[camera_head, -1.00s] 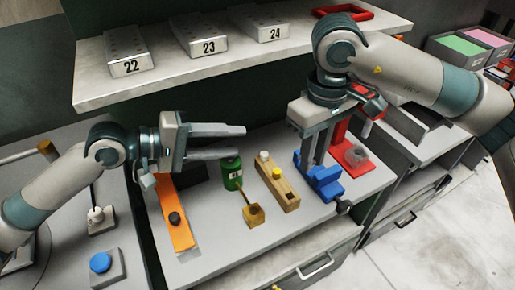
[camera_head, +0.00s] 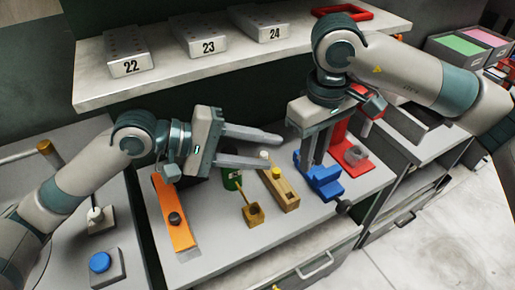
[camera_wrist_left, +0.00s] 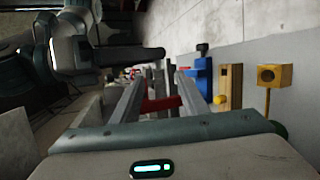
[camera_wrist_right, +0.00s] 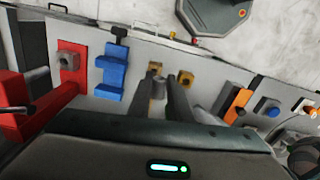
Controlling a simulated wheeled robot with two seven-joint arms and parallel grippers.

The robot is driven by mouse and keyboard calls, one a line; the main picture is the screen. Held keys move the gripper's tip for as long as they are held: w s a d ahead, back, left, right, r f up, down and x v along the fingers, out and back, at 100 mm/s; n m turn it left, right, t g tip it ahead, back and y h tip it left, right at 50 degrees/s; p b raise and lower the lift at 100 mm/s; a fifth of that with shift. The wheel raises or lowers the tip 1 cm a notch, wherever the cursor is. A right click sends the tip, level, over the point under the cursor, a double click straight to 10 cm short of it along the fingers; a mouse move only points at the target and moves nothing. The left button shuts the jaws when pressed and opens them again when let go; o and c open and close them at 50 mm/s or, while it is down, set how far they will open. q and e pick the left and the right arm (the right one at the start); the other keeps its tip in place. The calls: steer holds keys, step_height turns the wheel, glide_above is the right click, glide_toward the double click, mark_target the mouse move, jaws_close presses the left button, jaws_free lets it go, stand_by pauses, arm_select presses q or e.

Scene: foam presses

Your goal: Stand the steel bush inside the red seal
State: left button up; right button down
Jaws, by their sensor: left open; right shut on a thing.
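My right gripper (camera_head: 312,163) hangs pointing down over the blue vise (camera_head: 322,183). In the right wrist view its fingers (camera_wrist_right: 168,86) are shut on a small grey cylinder, seemingly the steel bush (camera_wrist_right: 158,83). The bush cannot be made out in the head view. My left gripper (camera_head: 281,151) is open and empty, pointing right above the bench, its fingers apart. A red open frame (camera_head: 364,15) lies on the upper shelf. I cannot tell whether it is the red seal; no other clear ring of red shows.
A red press (camera_head: 351,163) stands right of the vise. Numbered blocks (camera_head: 204,37) fill the shelf's left part.

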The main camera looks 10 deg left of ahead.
arm_select(q)
steer(key=x, duration=0.6)
steer(key=shift+d, duration=0.3)
steer(key=shift+w+f, duration=0.1)
steer(key=shift+w, duration=0.05)
jaws_close()
arm_select(e)
steer(key=c, duration=1.5)
jaws_free()
steer(key=shift+c, duration=0.2)
steer(key=shift+r, duration=0.1)
step_height(320, 180, up, 12)
steer(key=shift+w, duration=0.1)
